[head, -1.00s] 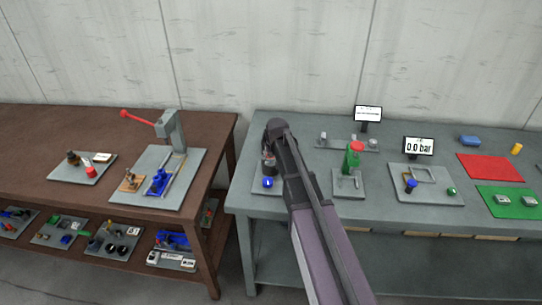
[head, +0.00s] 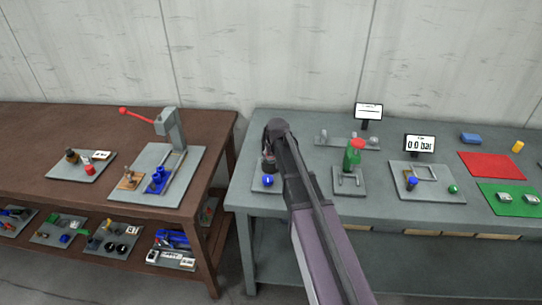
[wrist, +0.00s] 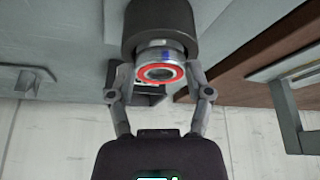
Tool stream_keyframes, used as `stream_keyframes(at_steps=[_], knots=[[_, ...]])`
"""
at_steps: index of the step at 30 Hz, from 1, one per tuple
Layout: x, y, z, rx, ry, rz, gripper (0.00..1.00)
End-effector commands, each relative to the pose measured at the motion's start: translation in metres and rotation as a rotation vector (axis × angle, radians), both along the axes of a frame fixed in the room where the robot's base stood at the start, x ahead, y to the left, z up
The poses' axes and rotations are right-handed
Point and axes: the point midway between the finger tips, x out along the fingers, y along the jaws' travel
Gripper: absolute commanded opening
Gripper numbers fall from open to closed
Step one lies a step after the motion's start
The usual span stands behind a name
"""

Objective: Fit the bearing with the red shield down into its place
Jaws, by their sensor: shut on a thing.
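In the wrist view, my gripper (wrist: 160,88) is shut on the bearing (wrist: 160,66), a silver ring with a blue mark on its side. Its red shield (wrist: 178,74) faces back toward the gripper's palm. A dark round cylinder (wrist: 160,22) lies directly beyond the bearing, in line with it. I cannot tell whether the two touch or how far the bearing sits in. In the head view, my gripper (head: 270,158) is over the grey plate (head: 262,188) at the left end of the right bench, and my arm hides most of this spot.
A blue knob (head: 267,181) is close to my gripper. A green bottle-shaped jack with a red top (head: 353,156) stands to the right. A press (head: 170,135) with a red lever stands on the brown bench (head: 100,200), across a gap on the left.

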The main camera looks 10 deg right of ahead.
Motion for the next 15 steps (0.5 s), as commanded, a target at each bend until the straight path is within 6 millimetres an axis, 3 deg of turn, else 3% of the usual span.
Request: stream_keyframes(at_steps=[15], knots=[[0.0000, 0.0000, -0.0094, 0.000, 0.000, 0.000, 0.13]])
